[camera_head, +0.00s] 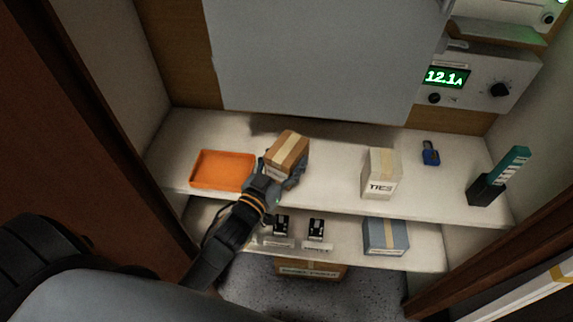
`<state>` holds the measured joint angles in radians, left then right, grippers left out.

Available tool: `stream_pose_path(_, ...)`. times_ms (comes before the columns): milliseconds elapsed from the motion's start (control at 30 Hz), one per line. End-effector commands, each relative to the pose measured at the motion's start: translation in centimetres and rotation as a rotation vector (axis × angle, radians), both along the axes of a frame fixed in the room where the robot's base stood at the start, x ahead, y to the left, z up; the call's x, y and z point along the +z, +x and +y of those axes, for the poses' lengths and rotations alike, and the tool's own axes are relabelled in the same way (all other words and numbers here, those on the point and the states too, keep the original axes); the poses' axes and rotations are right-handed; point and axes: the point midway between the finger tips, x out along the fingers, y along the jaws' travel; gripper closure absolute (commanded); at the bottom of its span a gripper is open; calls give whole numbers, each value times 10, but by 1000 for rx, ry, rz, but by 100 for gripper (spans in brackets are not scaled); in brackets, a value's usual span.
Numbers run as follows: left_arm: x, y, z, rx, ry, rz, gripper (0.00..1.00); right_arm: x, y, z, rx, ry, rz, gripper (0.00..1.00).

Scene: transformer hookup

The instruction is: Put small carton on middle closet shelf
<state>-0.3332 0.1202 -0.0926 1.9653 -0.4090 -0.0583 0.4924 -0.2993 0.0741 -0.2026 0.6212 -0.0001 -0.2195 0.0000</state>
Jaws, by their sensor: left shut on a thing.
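The small carton (288,150) is brown with a pale tape strip. My left gripper (283,172) is shut on it, with fingers at its lower sides. The carton is at the upper shelf (330,179) of the closet, between an orange tray and a white box. I cannot tell whether it touches that shelf. A lower shelf (358,256) shows below, partly hidden by my left arm. My right gripper is not in view.
On the upper shelf are the orange tray (222,171), the white TIES box (381,174), a small blue item (430,153) and a teal-handled tool in a dark holder (498,177). The lower shelf has two dark devices (316,229) and a grey-blue box (385,237). Another carton (312,269) is below.

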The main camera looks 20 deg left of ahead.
Motion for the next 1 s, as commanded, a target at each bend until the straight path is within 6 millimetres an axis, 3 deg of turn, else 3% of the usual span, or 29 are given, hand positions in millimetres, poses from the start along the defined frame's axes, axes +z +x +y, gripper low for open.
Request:
stream_pose_path(333,-2,0,0,-1,-1,-1,73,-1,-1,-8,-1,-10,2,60)
stream_pose_path(367,-3,0,0,-1,-1,0,34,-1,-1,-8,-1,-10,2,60)
stream_pose_path(467,-2,0,0,-1,-1,0,14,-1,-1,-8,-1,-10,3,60)
stream_pose_path(867,3,0,0,-1,0,-1,14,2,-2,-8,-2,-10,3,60)
stream_pose_path(1000,-1,-18,1,-1,-2,3,14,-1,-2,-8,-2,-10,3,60)
